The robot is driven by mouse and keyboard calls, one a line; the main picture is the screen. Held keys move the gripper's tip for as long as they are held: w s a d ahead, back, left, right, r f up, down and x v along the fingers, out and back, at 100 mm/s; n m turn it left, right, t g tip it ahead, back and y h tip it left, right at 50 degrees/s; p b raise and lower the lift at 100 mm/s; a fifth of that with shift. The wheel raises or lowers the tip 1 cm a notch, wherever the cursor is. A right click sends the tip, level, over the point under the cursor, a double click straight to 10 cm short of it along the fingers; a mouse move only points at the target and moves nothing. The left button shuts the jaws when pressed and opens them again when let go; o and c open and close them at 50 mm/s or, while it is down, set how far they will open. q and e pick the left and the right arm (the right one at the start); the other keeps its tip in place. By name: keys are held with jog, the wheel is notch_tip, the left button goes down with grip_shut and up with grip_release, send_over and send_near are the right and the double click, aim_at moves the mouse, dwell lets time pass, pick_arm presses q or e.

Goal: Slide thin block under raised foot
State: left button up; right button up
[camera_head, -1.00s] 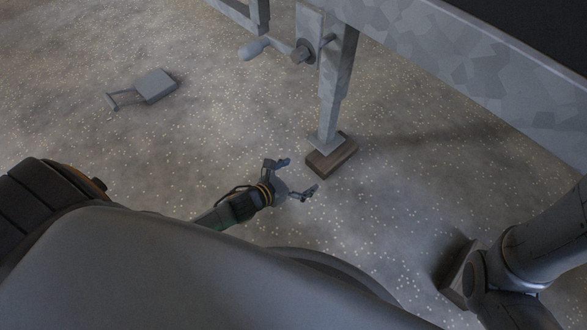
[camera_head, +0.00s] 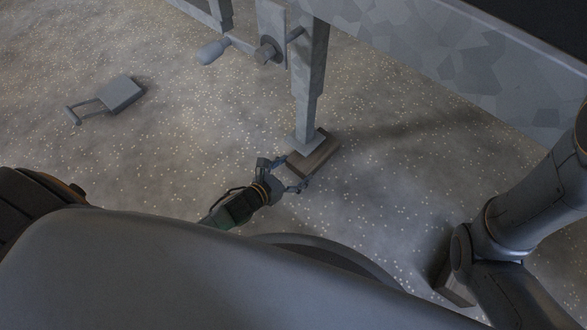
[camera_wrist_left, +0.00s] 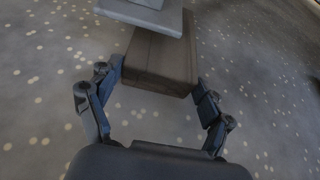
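The thin block (camera_head: 321,158) is brown and lies flat on the floor under the jack leg. The raised foot (camera_head: 303,142), a flat grey plate at the leg's lower end, overlaps the block's far part. The wrist view shows the foot (camera_wrist_left: 150,15) above the block (camera_wrist_left: 160,62); I cannot tell whether they touch. My left gripper (camera_head: 293,174) is low at the block's near end. Its spread fingers (camera_wrist_left: 159,78) stand either side of that end, very close to its sides; contact is unclear. My right gripper is not in view.
A crank handle (camera_head: 213,51) sticks out from the jack leg (camera_head: 308,75). A grey plate with a handle (camera_head: 120,94) lies on the floor at upper left. Another block (camera_head: 452,288) is partly hidden by my right arm. The trailer frame (camera_head: 450,60) spans the upper right.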

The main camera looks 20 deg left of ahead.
aim_at(286, 162)
pick_arm(q)
jog(key=c, duration=0.5)
jog(key=shift+w+a, duration=0.3)
jog(key=shift+a, duration=0.6)
jog(key=shift+w+a, duration=0.3)
jog(key=shift+a, duration=0.55)
jog(key=o, duration=1.3)
jog(key=v, duration=1.2)
